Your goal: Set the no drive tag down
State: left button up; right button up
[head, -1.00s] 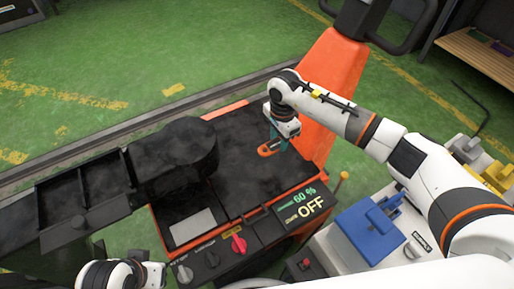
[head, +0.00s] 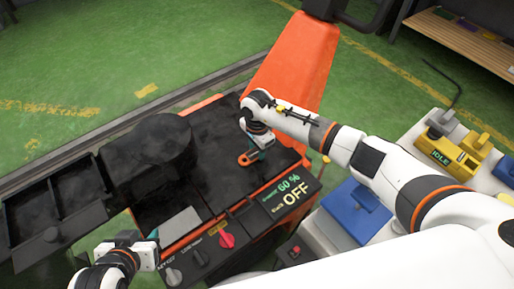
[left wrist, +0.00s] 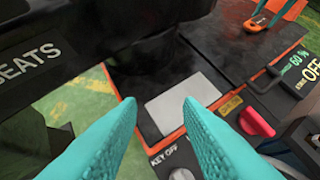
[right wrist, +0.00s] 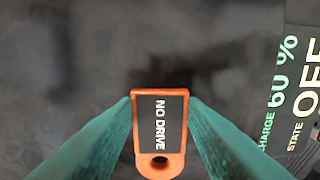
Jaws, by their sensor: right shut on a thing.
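The no drive tag (right wrist: 160,122) is a small orange-framed tag with a black face, white lettering and a hole at one end. My right gripper (head: 256,156) is shut on the tag's two sides, over the black deck top (head: 215,135). The tag also shows at the top of the left wrist view (left wrist: 262,20). It lies flat, at or just above the deck; I cannot tell whether it touches. My left gripper (left wrist: 159,105) is open and empty, above the front of the deck near a grey plate (left wrist: 184,104).
A red knob (head: 227,240) and the display reading 60 % and OFF (head: 290,197) are on the deck's front. A black tray arm (head: 60,195) stands at left, an orange column (head: 292,65) behind. A blue box (head: 355,210) and a yellow device (head: 452,150) are at right.

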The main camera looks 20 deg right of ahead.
pick_arm(q)
jog(key=shift+w+d+r+t, duration=0.2)
jog(key=shift+w+t, duration=0.1)
jog(key=shift+w, duration=0.15)
pick_arm(e)
jog(key=shift+f, duration=0.1)
pick_arm(q)
jog(key=shift+w+r, duration=0.1)
jog(key=shift+w, duration=0.05)
